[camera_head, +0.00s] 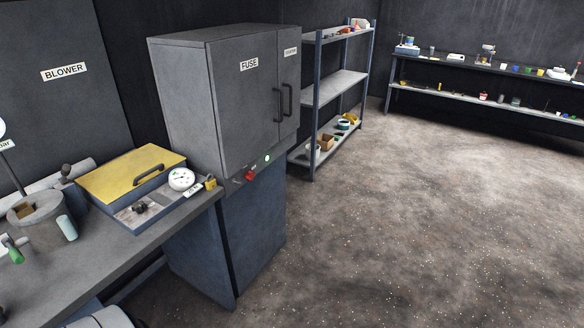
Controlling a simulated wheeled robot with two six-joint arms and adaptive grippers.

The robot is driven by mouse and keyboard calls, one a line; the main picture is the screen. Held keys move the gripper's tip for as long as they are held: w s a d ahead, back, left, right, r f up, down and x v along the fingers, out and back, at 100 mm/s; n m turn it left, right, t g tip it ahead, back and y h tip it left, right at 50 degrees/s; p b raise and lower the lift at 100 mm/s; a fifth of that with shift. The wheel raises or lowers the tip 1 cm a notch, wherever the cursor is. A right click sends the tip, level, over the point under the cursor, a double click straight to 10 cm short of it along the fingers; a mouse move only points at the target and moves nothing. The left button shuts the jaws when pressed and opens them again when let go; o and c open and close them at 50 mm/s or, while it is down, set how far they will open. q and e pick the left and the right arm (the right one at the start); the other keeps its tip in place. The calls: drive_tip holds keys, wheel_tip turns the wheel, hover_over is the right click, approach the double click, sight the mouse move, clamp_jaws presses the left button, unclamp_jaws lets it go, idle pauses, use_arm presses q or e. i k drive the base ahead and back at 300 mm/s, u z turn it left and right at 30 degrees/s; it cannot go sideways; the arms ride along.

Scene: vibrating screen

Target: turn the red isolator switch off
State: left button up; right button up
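A small red part (250,176), which looks like the red isolator switch, is on the front of the grey cabinet below its doors. It is too small to tell which position it is in. A small round pale-green light or button (267,158) is to its right on the same strip. The grey cabinet (245,105) has two closed doors, one labelled FUSE, with dark handles, and stands on a blue-grey base (245,235). Neither of my grippers is in view.
A workbench (110,255) at the left holds a yellow-lidded box (120,178), a white dial (181,179), a padlock (210,183) and a vise-like fixture. A shelf rack (335,90) stands behind the cabinet. The floor (410,220) to the right is clear.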

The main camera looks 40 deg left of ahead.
sight(249, 176)
drive_tip(key=z, duration=0.2)
drive_tip(key=i, duration=1.85)
drive_tip(key=u, duration=0.25)
drive_tip(key=i, duration=1)
drive_tip(key=u, duration=1.7)
drive_tip(key=i, duration=0.95)
drive_tip(key=u, duration=0.9)
